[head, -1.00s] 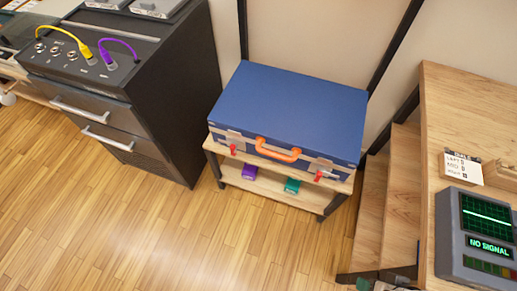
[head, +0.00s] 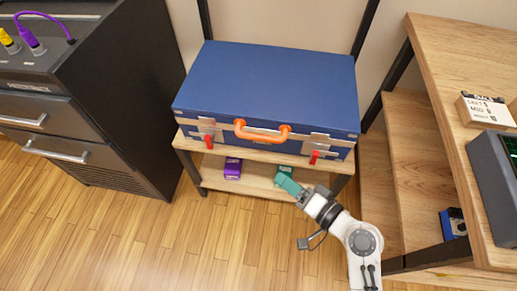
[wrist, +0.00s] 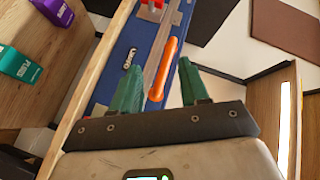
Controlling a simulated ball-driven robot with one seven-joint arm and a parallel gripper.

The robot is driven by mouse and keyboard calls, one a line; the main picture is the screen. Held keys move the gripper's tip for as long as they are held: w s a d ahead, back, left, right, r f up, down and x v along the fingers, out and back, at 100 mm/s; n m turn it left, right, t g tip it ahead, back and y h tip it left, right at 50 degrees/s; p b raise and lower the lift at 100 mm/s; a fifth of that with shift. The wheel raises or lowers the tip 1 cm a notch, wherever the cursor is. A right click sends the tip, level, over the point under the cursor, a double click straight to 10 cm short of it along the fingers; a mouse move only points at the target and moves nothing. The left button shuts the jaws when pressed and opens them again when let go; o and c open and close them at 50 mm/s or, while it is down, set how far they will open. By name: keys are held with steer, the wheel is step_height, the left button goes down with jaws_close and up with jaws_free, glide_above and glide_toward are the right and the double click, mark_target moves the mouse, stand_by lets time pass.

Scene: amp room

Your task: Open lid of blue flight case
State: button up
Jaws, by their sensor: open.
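The blue flight case (head: 270,82) sits shut on a small wooden shelf stand. Its orange handle (head: 262,131) is on the front face, with a red latch (head: 209,141) to the left and another red latch (head: 314,157) to the right. My gripper (head: 286,183) is low in front of the case's right half, below the right latch. In the wrist view my gripper (wrist: 160,85) is open and empty, with green fingers apart. The orange handle (wrist: 163,68) shows beyond and between the fingers, along with part of the blue front and a red latch (wrist: 151,10).
A purple box (head: 233,168) lies on the lower shelf (head: 245,181); a green box shows in the wrist view (wrist: 20,65). A black drawer cabinet (head: 95,105) stands left. The floor in front is clear.

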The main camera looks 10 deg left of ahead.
mark_target(257, 137)
steer(key=w+a+m+t+b, duration=0.1)
steer(key=w+a, duration=0.2)
steer(key=w, duration=0.1)
steer(key=w+a+m+t+b, duration=0.1)
steer(key=w+a+m+b, duration=0.1)
steer(key=w+a, duration=0.1)
steer(key=w+a+m+t+y+b, duration=0.1)
steer(key=w+a+m+t, duration=0.1)
steer(key=w, duration=0.4)
steer(key=shift+a, duration=0.9)
steer(key=shift+c, duration=0.3)
jaws_close()
